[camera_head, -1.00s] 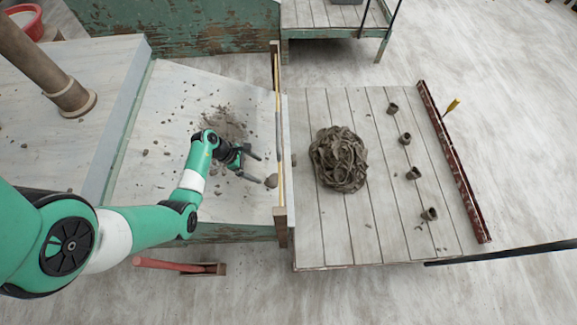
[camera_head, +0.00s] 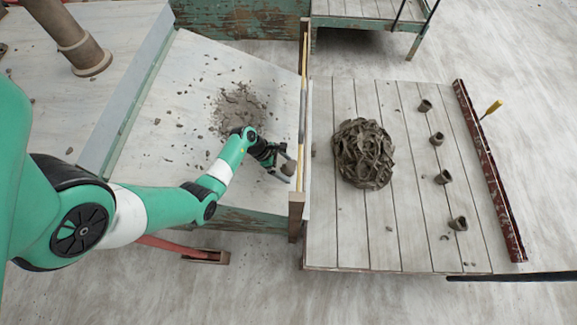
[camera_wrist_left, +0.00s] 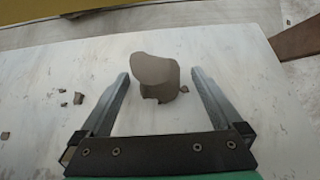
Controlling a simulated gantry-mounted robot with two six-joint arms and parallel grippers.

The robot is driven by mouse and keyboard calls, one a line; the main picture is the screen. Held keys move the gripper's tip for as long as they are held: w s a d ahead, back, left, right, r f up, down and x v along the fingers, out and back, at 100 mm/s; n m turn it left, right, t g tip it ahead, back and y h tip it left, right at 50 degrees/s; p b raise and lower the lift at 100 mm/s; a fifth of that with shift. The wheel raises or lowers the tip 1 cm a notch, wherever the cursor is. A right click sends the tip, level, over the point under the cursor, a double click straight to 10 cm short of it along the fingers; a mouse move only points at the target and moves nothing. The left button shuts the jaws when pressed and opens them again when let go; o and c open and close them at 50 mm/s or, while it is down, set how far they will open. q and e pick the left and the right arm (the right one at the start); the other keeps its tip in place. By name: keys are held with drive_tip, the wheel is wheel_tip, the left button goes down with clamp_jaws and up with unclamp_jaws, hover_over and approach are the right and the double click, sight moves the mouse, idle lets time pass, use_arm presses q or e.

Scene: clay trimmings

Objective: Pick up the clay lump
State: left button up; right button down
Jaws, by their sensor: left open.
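The clay lump (camera_head: 289,168) is small and brown-grey. It lies near the right edge of the pale work table (camera_head: 180,110), beside the upright divider. In the left wrist view the lump (camera_wrist_left: 157,76) has a smooth, flat-looking upper face and a ragged lower edge. My left gripper (camera_head: 284,164) is open around it, one finger on each side. In the left wrist view the fingertips (camera_wrist_left: 160,74) flank the lump, with a narrow gap on the left and a small one on the right. My right gripper is not in view.
Clay crumbs (camera_head: 238,108) are scattered behind my left gripper. A wooden divider (camera_head: 298,205) stands close to the lump's right. Beyond it, a slatted table (camera_head: 320,235) holds a large heap of clay strips (camera_head: 362,153) and several small clay rings (camera_head: 443,177).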

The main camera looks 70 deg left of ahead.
sight(293, 167)
use_arm(q)
drive_tip(key=shift+w, duration=0.1)
drive_tip(key=shift+c, duration=0.7)
drive_tip(key=c, duration=1.4)
drive_tip(key=shift+r, duration=0.1)
drive_tip(key=shift+r+p, duration=0.55)
drive_tip(key=shift+p, duration=0.25)
wheel_tip(293, 167, up, 3)
drive_tip(key=p, duration=0.2)
drive_tip(key=shift+p, duration=0.4)
drive_tip(key=s+d+r+p, duration=0.2)
drive_tip(key=s+r+p, duration=0.1)
drive_tip(key=s, duration=0.1)
drive_tip(key=s+d+r+p, duration=0.2)
drive_tip(key=s+r+p, duration=0.1)
drive_tip(key=s+p, duration=0.1)
drive_tip(key=s+d+r+p, duration=0.2)
drive_tip(key=s+p, duration=0.1)
drive_tip(key=s, duration=0.1)
drive_tip(key=shift+s+d+r+p, duration=0.15)
drive_tip(key=shift+d+r+p, duration=0.15)
drive_tip(key=shift+d+r, duration=0.1)
